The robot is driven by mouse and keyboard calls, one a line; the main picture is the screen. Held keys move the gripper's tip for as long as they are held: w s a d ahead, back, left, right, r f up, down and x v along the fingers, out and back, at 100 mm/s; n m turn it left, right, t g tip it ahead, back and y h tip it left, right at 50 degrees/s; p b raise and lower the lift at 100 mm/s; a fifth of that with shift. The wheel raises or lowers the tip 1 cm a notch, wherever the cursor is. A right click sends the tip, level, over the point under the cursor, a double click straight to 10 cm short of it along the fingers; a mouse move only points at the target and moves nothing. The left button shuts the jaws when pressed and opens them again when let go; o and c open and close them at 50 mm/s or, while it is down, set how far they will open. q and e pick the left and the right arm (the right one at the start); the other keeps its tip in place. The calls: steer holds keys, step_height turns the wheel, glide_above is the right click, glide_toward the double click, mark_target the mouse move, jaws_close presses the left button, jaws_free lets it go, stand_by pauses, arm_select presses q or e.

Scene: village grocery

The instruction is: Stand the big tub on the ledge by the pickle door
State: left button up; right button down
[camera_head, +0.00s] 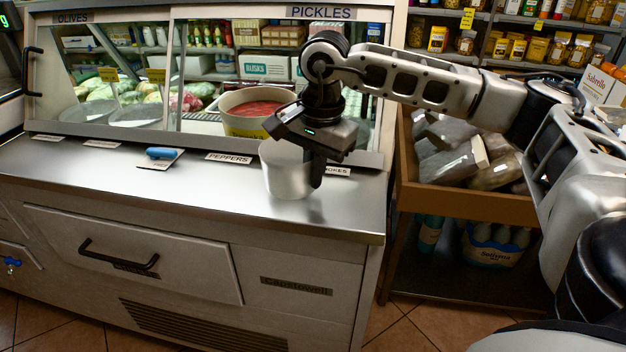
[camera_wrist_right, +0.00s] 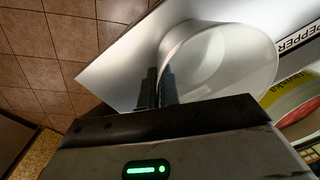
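A plain white tub (camera_head: 286,172) stands upright on the steel ledge (camera_head: 215,185) in front of the case's pickle side. My right gripper (camera_head: 317,165) points down at the tub's right side. One finger shows outside the wall in the head view; the other is hidden. In the right wrist view, the two fingers (camera_wrist_right: 161,88) are close together at the edge of the white tub (camera_wrist_right: 220,62) and look closed on its wall. A larger yellow tub (camera_head: 240,124) with red contents stands behind, at the pickle-side opening. My left gripper is out of view.
A blue-handled item (camera_head: 160,153) lies left of centre. The ledge between these is mostly clear. A wooden bin of bags (camera_head: 465,205) stands to the right, across a gap.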

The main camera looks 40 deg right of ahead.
steer(key=shift+f, duration=0.95)
steer(key=shift+f, duration=0.15)
steer(key=c, duration=1.6)
jaws_free()
steer(key=shift+c, duration=0.2)
